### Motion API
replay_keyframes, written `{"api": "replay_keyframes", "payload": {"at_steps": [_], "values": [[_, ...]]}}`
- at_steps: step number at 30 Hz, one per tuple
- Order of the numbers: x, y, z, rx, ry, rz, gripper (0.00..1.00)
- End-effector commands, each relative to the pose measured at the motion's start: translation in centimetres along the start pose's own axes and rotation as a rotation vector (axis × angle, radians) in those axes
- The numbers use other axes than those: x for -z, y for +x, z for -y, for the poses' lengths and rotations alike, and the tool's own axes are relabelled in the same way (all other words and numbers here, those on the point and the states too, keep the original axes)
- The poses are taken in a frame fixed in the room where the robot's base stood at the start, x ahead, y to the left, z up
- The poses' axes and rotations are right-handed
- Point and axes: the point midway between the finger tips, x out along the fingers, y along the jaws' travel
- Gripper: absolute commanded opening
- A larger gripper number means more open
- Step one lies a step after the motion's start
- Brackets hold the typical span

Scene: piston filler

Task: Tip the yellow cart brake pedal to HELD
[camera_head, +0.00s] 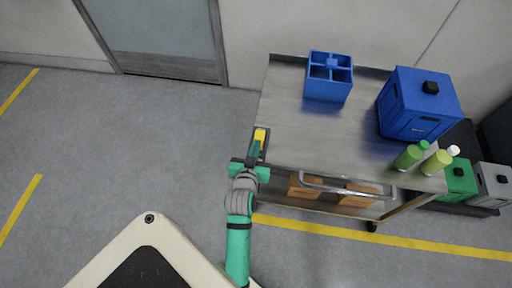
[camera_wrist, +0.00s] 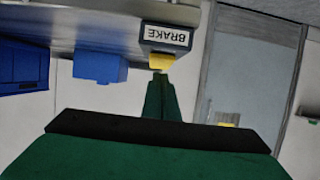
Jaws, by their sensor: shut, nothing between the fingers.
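The yellow brake pedal (camera_head: 260,135) sits at the left edge of the cart (camera_head: 290,130). In the wrist view the yellow pedal (camera_wrist: 161,62) sticks out below a grey housing with a white BRAKE label (camera_wrist: 166,36), which appears upside down. My gripper (camera_head: 255,150) is shut and empty, with its fingertips at the pedal. In the wrist view my gripper (camera_wrist: 160,78) has its tips right at the pedal's end; I cannot tell whether they touch. A HELD marking cannot be read in either view.
On the cart top stand a blue divided bin (camera_head: 329,92), a blue lidded crate (camera_head: 418,108) and green bottles (camera_head: 410,156). A metal handle (camera_head: 345,189) runs along the cart's near side. The floor left of the cart is clear.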

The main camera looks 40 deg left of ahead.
Motion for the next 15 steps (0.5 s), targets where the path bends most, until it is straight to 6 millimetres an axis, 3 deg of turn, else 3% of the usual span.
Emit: {"api": "replay_keyframes", "payload": {"at_steps": [15], "values": [[1.03, -0.44, -0.05, -0.001, 0.000, -0.002, 0.00]]}}
